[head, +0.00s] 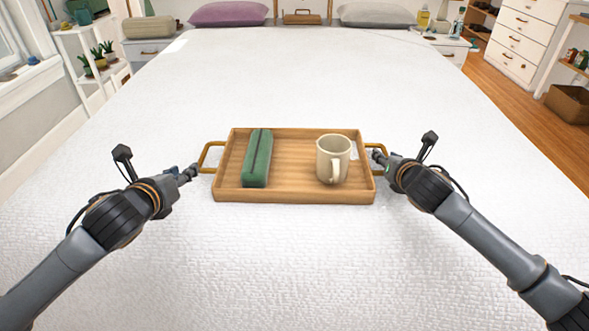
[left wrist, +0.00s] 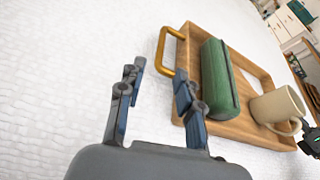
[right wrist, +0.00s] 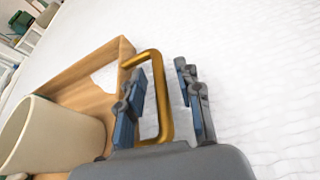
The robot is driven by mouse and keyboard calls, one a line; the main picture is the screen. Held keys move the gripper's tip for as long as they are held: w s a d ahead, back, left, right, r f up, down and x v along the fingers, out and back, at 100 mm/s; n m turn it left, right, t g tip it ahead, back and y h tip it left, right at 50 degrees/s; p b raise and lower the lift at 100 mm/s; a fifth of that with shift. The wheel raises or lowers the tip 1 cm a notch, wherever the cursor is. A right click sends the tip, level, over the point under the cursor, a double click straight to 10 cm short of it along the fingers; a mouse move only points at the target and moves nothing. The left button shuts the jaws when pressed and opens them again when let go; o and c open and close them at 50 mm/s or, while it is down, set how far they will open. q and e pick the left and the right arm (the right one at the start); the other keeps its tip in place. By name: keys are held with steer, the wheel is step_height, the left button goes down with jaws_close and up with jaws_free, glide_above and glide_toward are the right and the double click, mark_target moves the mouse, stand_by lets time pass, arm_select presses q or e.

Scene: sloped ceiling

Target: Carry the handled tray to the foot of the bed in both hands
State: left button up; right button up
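The wooden handled tray (head: 285,196) lies flat on the white bed, with a brass handle at each end. A green zipped case (head: 257,158) lies at its left and a cream mug (head: 332,159) stands upright at its right. My left gripper (head: 192,172) is open beside the left handle (head: 208,157). In the left wrist view, that handle (left wrist: 162,52) is just beyond the fingertips. My right gripper (head: 378,154) is open at the right handle. In the right wrist view, the handle's outer bar (right wrist: 167,100) shows between the spread fingers; contact cannot be told.
The bed (head: 290,85) is clear around the tray. Pillows (head: 228,13) lie at its far end, with nightstands (head: 445,48) on both sides.

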arm_select(q)
steer(key=shift+s+r, duration=0.1)
steer(key=shift+s, duration=0.2)
arm_select(e)
steer(key=shift+s+r, duration=0.1)
steer(key=shift+s, duration=0.1)
steer(key=v, duration=1.1)
steer(key=shift+s+r, duration=0.1)
steer(key=shift+s, duration=0.15)
